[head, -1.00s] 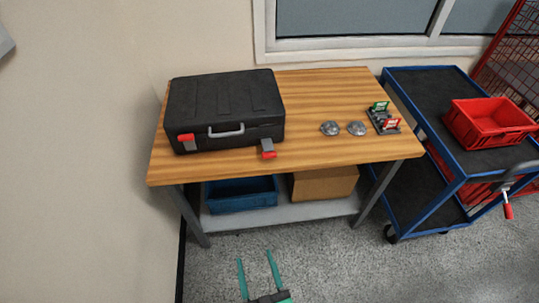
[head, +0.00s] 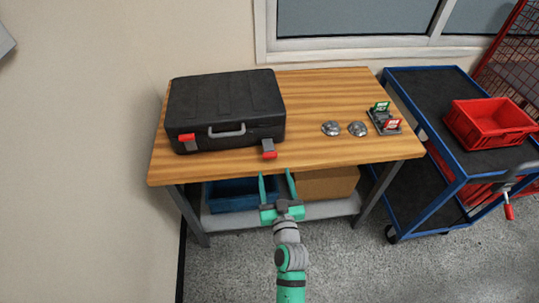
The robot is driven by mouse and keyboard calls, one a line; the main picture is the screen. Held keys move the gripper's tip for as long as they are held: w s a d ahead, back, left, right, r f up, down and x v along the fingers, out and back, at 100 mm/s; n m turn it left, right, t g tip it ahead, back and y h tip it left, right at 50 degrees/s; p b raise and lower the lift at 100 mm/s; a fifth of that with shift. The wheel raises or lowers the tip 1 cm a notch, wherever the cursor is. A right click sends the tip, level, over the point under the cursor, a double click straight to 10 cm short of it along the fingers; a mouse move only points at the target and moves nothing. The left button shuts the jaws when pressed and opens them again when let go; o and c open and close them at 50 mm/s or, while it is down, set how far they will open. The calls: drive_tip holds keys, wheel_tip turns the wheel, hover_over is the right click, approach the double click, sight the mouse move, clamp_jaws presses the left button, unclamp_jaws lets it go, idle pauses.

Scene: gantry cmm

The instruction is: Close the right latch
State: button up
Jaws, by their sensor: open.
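A black case (head: 225,105) with its lid down lies on the left part of the wooden table. A grey handle (head: 227,131) is on its front. The left latch (head: 187,140), with a red tab, lies up against the case front. The right latch (head: 268,149), grey with a red tip, hangs down and sticks out from the case front near the table's front edge. My gripper (head: 275,174) is open and empty. Its two teal fingers point toward the table's front edge, just below the right latch in the picture and apart from it.
The wooden table (head: 330,95) also bears two silver domed parts (head: 344,129) and a small rack with green and red pieces (head: 384,118). A blue bin (head: 225,200) and a cardboard box (head: 325,184) sit on the shelf below. A blue cart (head: 425,90) with a red crate (head: 480,135) stands at right.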

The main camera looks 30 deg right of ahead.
sight(269, 155)
drive_tip(key=x, duration=0.9)
drive_tip(key=shift+w+d, duration=0.2)
drive_tip(key=shift+w, duration=0.15)
drive_tip(key=shift+c, duration=0.3)
drive_tip(key=shift+a, duration=0.1)
clamp_jaws()
drive_tip(key=shift+w+r, duration=0.1)
